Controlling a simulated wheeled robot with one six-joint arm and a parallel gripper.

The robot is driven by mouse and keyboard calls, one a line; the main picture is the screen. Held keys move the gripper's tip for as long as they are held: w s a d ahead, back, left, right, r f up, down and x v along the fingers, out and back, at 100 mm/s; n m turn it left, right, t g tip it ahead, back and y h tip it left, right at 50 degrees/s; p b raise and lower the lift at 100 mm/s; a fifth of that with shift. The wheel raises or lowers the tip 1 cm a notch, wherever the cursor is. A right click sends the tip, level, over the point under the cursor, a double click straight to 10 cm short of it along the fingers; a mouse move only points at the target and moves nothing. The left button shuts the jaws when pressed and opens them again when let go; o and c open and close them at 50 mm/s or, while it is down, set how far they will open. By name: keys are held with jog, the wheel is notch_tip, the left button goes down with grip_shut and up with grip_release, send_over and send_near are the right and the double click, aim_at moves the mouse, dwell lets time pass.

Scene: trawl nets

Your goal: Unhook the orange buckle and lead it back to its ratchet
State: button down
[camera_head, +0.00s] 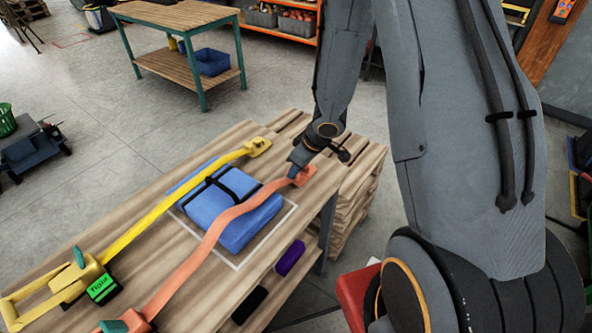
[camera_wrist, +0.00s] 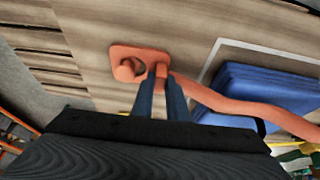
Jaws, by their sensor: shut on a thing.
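The orange buckle (camera_wrist: 162,69) is between the fingertips of my gripper (camera_wrist: 161,80), mostly hidden by them. It is right beside the round peg of an orange plate (camera_wrist: 119,53); I cannot tell whether it is still hooked there. In the head view my gripper (camera_head: 294,168) points down at the orange plate (camera_head: 305,177) near the table's far end. The orange strap (camera_head: 207,237) runs from there over the blue bundle (camera_head: 245,227) to the orange ratchet (camera_head: 130,322) with a green handle, cut off at the bottom edge.
A yellow strap (camera_head: 185,205) runs alongside to the left, from a yellow plate (camera_head: 259,146) to a yellow ratchet (camera_head: 78,274) with a green label. A purple object (camera_head: 290,258) and a black object (camera_head: 249,305) lie along the right. Stacked pallets (camera_head: 362,190) stand beyond the table.

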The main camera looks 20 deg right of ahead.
jog(key=shift+w+d+p, duration=0.3)
jog(key=shift+d+p, duration=0.1)
jog(key=shift+p, duration=0.3)
jog(key=shift+r+p, duration=0.75)
jog(key=shift+p, duration=0.45)
dwell(0.4)
jog(key=shift+r+p, duration=1.25)
jog(key=shift+p, duration=0.5)
jog(key=shift+r+p, duration=1.1)
